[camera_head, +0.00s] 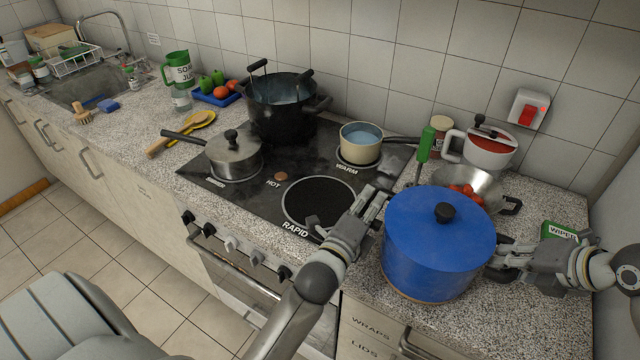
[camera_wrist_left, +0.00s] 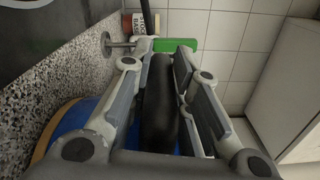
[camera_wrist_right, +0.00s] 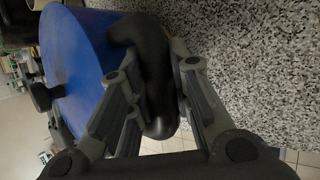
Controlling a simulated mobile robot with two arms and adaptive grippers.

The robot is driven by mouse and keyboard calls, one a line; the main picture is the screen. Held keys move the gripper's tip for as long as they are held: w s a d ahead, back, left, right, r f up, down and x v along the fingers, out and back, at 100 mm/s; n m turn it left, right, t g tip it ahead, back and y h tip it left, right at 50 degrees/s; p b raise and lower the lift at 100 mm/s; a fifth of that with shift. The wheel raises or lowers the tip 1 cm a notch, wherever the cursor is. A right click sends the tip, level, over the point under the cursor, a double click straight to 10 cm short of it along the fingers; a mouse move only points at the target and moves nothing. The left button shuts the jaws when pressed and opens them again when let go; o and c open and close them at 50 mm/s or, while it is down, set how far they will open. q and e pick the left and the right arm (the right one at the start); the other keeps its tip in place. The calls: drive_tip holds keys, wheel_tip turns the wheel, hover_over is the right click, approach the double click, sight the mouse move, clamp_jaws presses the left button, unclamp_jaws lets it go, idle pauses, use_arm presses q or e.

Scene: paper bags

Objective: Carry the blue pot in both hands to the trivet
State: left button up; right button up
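The blue pot (camera_head: 438,250), with its blue lid and black knob, stands upright at the right end of the counter. A thin tan rim (camera_head: 402,290) shows under its lower edge; I cannot tell whether this is the pot's base or a trivet. No separate trivet is clearly visible. My left gripper (camera_head: 375,205) is at the pot's left handle; in the left wrist view the black handle (camera_wrist_left: 160,110) lies between its fingers. My right gripper (camera_head: 500,258) is at the right handle; in the right wrist view that black handle (camera_wrist_right: 152,85) fills the space between its fingers.
The stove (camera_head: 290,180) to the left holds a black pot (camera_head: 280,110), a steel pan (camera_head: 233,155) and a cream saucepan (camera_head: 360,145); its front "RAPID" burner (camera_head: 320,200) is bare. A colander (camera_head: 470,183), a red-and-white pot (camera_head: 488,150) and a green wipes pack (camera_head: 560,231) stand close by.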

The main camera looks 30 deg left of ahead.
use_arm(q)
drive_tip(key=shift+o, duration=0.7)
drive_tip(key=shift+a+r, duration=0.1)
use_arm(e)
drive_tip(key=shift+o, duration=0.6)
drive_tip(key=shift+d, duration=0.15)
use_arm(q)
drive_tip(key=shift+s+r, duration=0.1)
use_arm(e)
drive_tip(key=shift+s+r, duration=0.1)
drive_tip(key=shift+r, duration=0.05)
use_arm(q)
drive_tip(key=shift+o, duration=0.8)
use_arm(e)
drive_tip(key=shift+o, duration=0.8)
use_arm(q)
drive_tip(key=o, duration=0.6)
drive_tip(key=shift+c, duration=0.2)
drive_tip(key=shift+f, duration=0.35)
drive_tip(key=shift+c, duration=0.6)
use_arm(e)
drive_tip(key=shift+f, duration=0.2)
use_arm(q)
drive_tip(key=shift+r, duration=0.1)
drive_tip(key=c, duration=0.4)
drive_tip(key=shift+r, duration=0.1)
drive_tip(key=shift+c, duration=0.2)
use_arm(e)
drive_tip(key=shift+r, duration=0.15)
drive_tip(key=shift+o, duration=0.5)
